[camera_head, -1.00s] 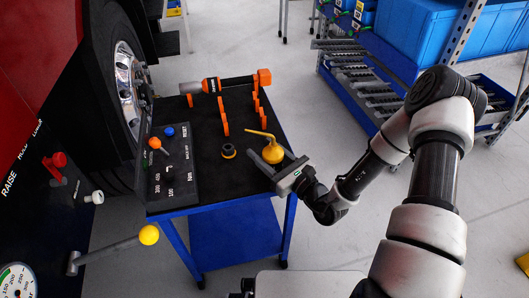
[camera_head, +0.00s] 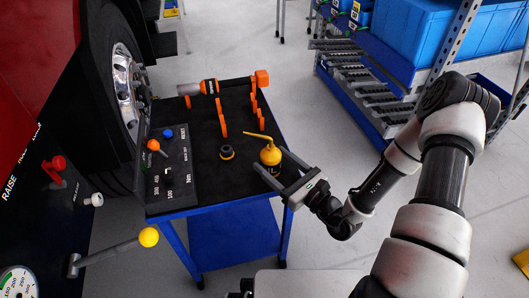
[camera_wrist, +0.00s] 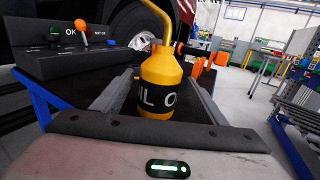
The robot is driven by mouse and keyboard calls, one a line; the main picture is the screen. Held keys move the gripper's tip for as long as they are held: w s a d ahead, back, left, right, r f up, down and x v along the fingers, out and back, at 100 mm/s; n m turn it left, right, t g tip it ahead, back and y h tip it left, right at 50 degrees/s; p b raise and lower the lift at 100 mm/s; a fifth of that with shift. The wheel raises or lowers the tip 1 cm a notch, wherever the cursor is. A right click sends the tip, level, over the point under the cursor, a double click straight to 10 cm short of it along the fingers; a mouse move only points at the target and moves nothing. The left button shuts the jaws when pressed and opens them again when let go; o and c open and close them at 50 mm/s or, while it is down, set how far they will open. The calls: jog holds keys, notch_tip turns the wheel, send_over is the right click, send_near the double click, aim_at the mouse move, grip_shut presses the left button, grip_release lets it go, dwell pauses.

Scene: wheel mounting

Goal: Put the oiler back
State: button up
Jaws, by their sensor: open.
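The yellow oiler (camera_head: 270,155) stands upright on the black top of the blue cart, near its right edge, with its thin spout pointing up and left. In the wrist view the oiler (camera_wrist: 162,80) shows a black label band with white letters, between and beyond my two fingers. My gripper (camera_head: 272,168) is open at the cart's right front corner, its fingers pointing toward the oiler. The oiler appears free of the fingers. A dark ring with an orange-yellow inside (camera_head: 227,152) lies on the cart left of the oiler.
Orange upright holders (camera_head: 222,120) and a large orange-grey tool (camera_head: 222,84) occupy the cart's back. A control box (camera_head: 166,165) with knobs lies along its left side. A truck wheel (camera_head: 125,85) stands left. A shelf rack (camera_head: 370,80) with blue bins is at right.

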jog(key=v, duration=0.6)
jog(key=shift+s+d+p, duration=0.25)
jog(key=shift+s+p, duration=0.05)
jog(key=shift+s, duration=0.05)
jog(key=shift+c, duration=0.5)
dwell(0.4)
